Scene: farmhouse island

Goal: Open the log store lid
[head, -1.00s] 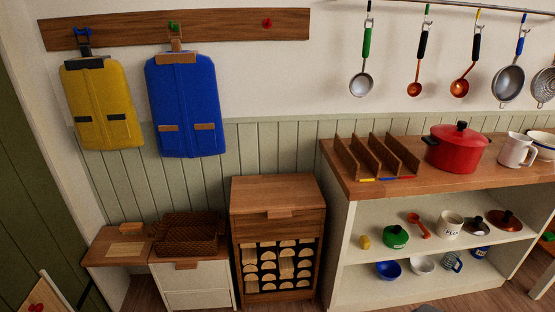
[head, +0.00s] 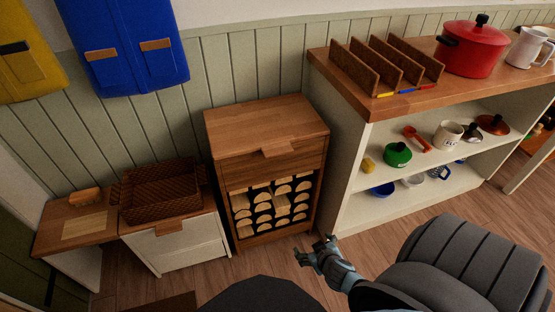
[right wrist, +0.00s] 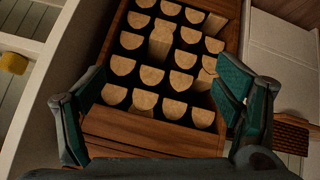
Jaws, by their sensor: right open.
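My left gripper is out of view.
A white cabinet with a brown basket (head: 160,192) stands to the left of the store. A shelf unit (head: 350,140) with a red pot (head: 470,50) and several dishes stands close on the right. Wooden floor (head: 215,275) is clear in front.

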